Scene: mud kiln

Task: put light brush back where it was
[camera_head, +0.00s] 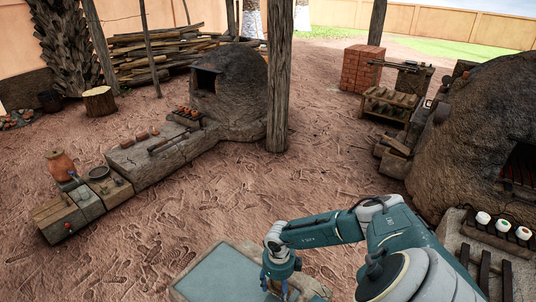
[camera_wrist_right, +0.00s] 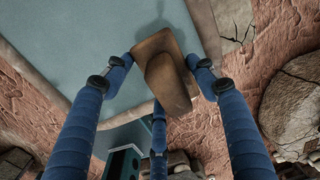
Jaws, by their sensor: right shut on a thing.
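My right gripper (camera_head: 280,284) is low at the bottom middle of the head view, at the right side of a flat blue-grey slab top (camera_head: 220,277). In the right wrist view its blue fingers (camera_wrist_right: 162,70) close around a brown wooden block-like thing (camera_wrist_right: 158,45), taken to be the light brush. The thing has a flat plate and a thicker raised part; no bristles show. The slab top (camera_wrist_right: 65,30) lies behind it, and I cannot tell whether the two touch. My left gripper is not in view.
A dark kiln (camera_head: 228,88) with a low stone bench (camera_head: 155,158) stands at the left, by a wooden post (camera_head: 279,80). A larger kiln (camera_head: 478,135) is at the right, near a ledge with small white pots (camera_head: 503,225). A wooden rack (camera_head: 390,103) stands behind. Bare ground lies between.

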